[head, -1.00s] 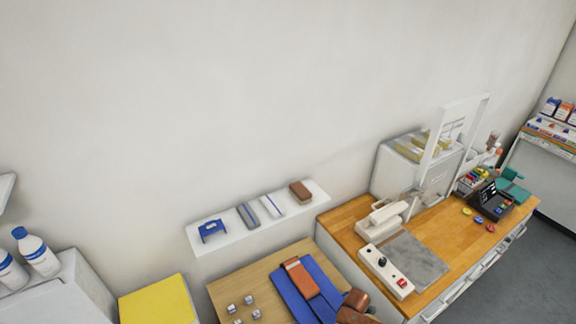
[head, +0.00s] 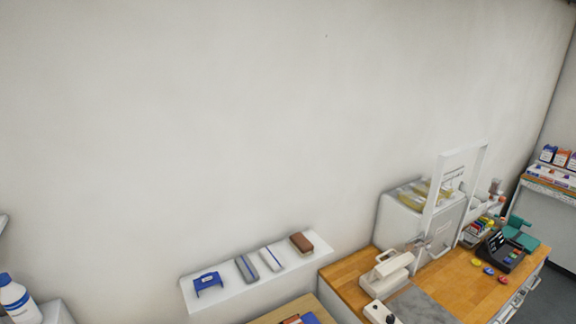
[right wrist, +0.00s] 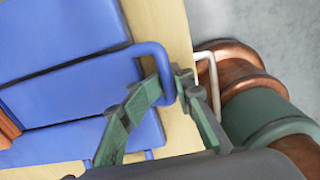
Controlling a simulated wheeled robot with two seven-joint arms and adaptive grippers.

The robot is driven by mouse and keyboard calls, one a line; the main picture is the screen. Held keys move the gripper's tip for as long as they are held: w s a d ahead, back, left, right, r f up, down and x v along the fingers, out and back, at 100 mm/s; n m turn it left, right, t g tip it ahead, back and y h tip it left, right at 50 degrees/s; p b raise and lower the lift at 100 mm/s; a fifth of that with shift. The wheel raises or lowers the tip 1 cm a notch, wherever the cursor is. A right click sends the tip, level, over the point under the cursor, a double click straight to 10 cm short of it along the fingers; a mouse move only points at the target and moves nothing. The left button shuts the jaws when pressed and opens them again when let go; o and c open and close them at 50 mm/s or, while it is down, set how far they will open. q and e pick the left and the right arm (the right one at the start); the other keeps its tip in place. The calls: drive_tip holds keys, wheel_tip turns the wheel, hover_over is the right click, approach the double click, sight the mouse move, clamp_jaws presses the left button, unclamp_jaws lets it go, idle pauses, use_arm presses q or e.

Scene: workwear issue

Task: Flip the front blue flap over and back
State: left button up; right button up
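In the right wrist view, blue folding-board panels (right wrist: 75,93) lie on a pale wooden table, separated by narrow gaps. A blue loop handle (right wrist: 152,48) sticks out past the panels' right edge. My right gripper (right wrist: 168,85) has its two green fingers on either side of the loop's bar and appears closed on it. An orange-brown folded item (right wrist: 8,128) shows at the left edge. In the head view only a sliver of blue board (head: 311,318) shows at the bottom edge. I cannot tell from these frames which panel is the front flap. My left gripper is not in view.
A white wall shelf (head: 235,287) holds several small items behind the table (head: 277,315). To the right, a wooden counter (head: 447,259) carries a sealing machine (head: 387,271) and a dark keypad device (head: 500,251). A white loop (right wrist: 212,78) shows beside the right gripper.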

drive_tip(key=shift+w+r, duration=0.2)
drive_tip(key=shift+w, duration=0.2)
